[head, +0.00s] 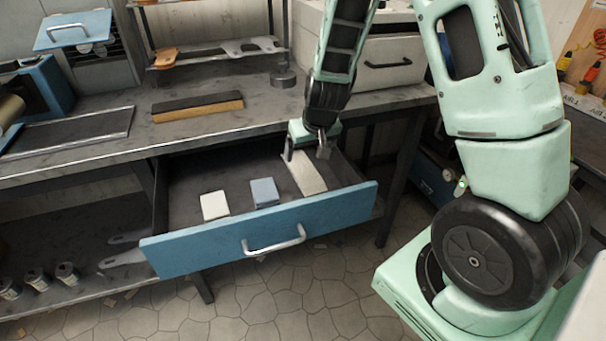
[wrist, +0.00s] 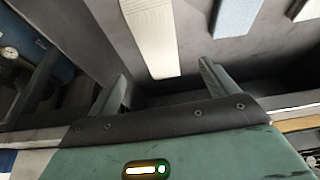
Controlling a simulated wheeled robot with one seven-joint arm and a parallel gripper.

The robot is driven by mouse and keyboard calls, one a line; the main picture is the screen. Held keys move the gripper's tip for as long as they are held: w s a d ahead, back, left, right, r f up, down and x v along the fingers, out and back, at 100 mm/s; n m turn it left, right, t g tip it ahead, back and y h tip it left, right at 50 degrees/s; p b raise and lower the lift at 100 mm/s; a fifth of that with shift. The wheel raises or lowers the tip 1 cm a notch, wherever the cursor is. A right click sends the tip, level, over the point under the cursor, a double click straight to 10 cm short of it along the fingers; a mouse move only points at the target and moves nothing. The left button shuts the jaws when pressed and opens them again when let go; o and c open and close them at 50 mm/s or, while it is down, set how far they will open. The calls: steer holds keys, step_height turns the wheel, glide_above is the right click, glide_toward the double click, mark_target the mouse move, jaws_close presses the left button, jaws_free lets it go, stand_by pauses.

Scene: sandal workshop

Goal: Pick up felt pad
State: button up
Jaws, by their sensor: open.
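The open drawer (head: 160,251) holds three flat pieces in a row. A long cream strip (head: 309,178) lies at the right, a blue-grey block (head: 264,192) in the middle and a short off-white block (head: 214,206) at the left. I cannot tell for certain which is the felt pad. My gripper (head: 305,153) is open and empty over the strip's far end. In the wrist view the strip (wrist: 150,35) reaches toward the gap between my fingers (wrist: 163,78). The blue-grey block (wrist: 236,14) and the off-white block (wrist: 308,9) lie to its right there.
The workbench top (head: 120,160) overhangs the drawer's back, close to my gripper. A brush-like wooden piece (head: 197,106) lies on the bench. A white drawer cabinet (head: 385,62) stands behind my arm. The drawer's left part is bare.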

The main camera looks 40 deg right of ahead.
mark_target(303, 168)
steer(key=x, duration=0.4)
steer(key=shift+x, duration=2.6)
steer(key=shift+w+d+r, duration=0.15)
steer(key=shift+w, duration=0.05)
steer(key=c, duration=1.1)
